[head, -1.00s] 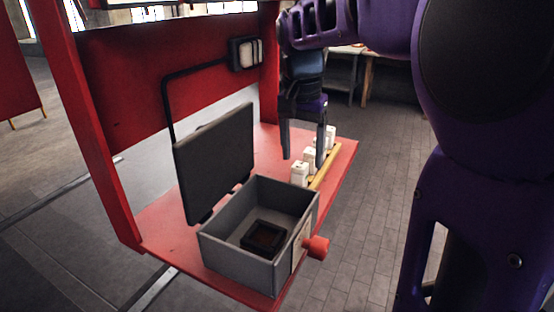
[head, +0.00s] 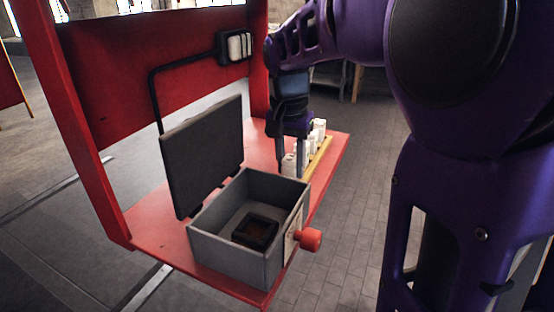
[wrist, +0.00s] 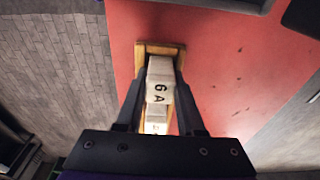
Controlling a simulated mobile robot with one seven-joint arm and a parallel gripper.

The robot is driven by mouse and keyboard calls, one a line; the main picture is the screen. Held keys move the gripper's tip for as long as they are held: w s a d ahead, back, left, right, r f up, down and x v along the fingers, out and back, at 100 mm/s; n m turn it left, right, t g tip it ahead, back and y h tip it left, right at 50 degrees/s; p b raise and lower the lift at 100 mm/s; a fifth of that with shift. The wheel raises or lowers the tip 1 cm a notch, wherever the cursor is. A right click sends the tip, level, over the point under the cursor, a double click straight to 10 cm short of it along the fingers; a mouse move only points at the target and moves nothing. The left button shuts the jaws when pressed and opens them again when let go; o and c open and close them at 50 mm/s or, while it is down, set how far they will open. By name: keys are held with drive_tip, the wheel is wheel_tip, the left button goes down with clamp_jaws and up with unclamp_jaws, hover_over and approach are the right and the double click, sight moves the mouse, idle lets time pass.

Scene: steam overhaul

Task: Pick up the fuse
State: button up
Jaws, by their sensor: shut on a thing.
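Several white fuses stand in a row in a yellow wooden rack (head: 321,157) on the red bench. My gripper (head: 291,171) points down over the near end of the row, its fingers shut on the sides of the nearest fuse (head: 289,162). In the wrist view the gripper (wrist: 160,88) has this fuse (wrist: 159,70) between its fingertips. It is marked "6 A" and still stands at the end of the rack (wrist: 173,49). Another white fuse (wrist: 156,113) shows behind it, partly hidden by the gripper body.
A grey box (head: 229,259) with its dark lid (head: 203,155) raised stands in front of the rack. A dark square piece (head: 255,232) lies inside, and a red knob (head: 310,239) sticks out of its side. A black panel (head: 235,47) hangs on the red back wall.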

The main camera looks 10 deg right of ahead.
sight(291, 158)
clamp_jaws()
wheel_tip(291, 158, up, 10)
drive_tip(key=shift+r+p, duration=0.1)
drive_tip(key=shift+p, duration=0.8)
drive_tip(key=shift+s, duration=0.1)
